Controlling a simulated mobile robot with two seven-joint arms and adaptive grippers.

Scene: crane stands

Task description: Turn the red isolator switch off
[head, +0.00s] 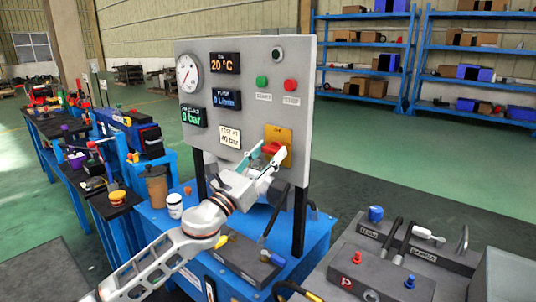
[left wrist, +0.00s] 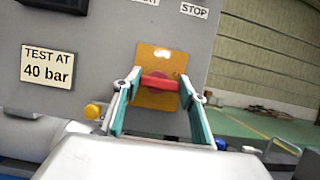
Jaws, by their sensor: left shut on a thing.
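The red isolator switch (head: 271,148) sits on a yellow plate (head: 285,137) at the lower right of the grey upright panel (head: 235,75). In the left wrist view the red handle (left wrist: 160,82) lies about level across the yellow plate (left wrist: 160,57). My left gripper (head: 269,156) reaches up to the panel from below. Its two teal-lined fingers (left wrist: 160,88) stand at either end of the handle and are shut on it. The fingers hide the handle's ends. My right gripper is in neither view.
The panel carries a pressure gauge (head: 188,73), displays, a green button (head: 262,82) and a red button (head: 291,85). A brown canister (head: 157,187) and a white jar (head: 175,206) stand left of my left arm. Hose blocks lie at the lower right.

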